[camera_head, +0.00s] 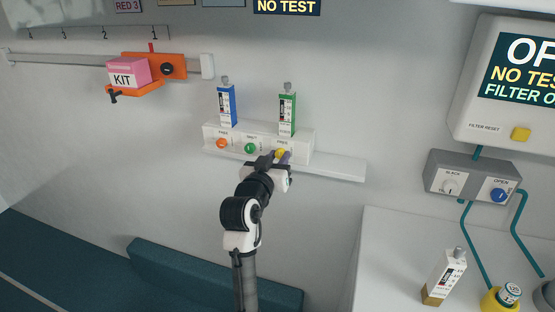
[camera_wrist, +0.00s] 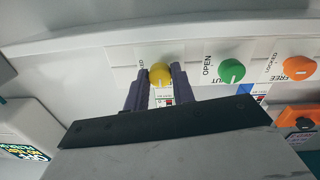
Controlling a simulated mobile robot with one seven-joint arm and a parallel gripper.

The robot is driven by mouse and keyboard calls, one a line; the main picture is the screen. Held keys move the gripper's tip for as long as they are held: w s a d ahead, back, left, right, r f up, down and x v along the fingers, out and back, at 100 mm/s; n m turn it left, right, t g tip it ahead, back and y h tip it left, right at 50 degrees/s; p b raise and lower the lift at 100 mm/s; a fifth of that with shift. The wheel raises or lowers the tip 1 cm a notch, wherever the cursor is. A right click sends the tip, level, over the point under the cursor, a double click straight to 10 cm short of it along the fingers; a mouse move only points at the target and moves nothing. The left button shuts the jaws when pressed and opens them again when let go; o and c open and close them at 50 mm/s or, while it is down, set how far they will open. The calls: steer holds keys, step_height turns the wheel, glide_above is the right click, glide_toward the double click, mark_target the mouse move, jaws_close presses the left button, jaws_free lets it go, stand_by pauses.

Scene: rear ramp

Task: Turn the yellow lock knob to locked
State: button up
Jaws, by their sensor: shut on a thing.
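The yellow lock knob (camera_head: 280,153) is the rightmost of three knobs on the front of a white rack (camera_head: 210,133) on the wall. My gripper (camera_head: 279,158) reaches up to it from below and partly covers it. In the wrist view, the yellow knob (camera_wrist: 160,75) sits between the two dark fingers of my gripper (camera_wrist: 160,80), which are shut on it. A label beside the knob is partly hidden by a finger. The label above it in the head view reads FREE. The knob's pointer direction cannot be made out.
A green knob (camera_head: 250,148) and an orange knob (camera_head: 221,143) are on the same rack. A blue cartridge (camera_head: 227,108) and a green cartridge (camera_head: 287,112) stand above. A pink kit box (camera_head: 122,71) is at left, a grey control box (camera_head: 472,177) at right. A white counter (camera_head: 390,250) is lower right.

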steer(key=shift+f, duration=0.1)
steer(key=m+b, duration=0.3)
steer(key=shift+f, duration=0.15)
steer(key=m+b, duration=0.4)
steer(key=shift+m+b, duration=0.3)
steer(key=shift+b, duration=0.1)
steer(key=m+b, duration=0.3)
steer(key=m, duration=0.1)
steer(key=shift+a+b, duration=0.1)
steer(key=shift+b, duration=0.25)
steer(key=m+b, duration=0.2)
steer(key=m, duration=0.1)
steer(key=m+b, duration=0.1)
steer(key=shift+r+m+y, duration=0.3)
steer(key=shift+m+y, duration=0.1)
steer(key=o, duration=1)
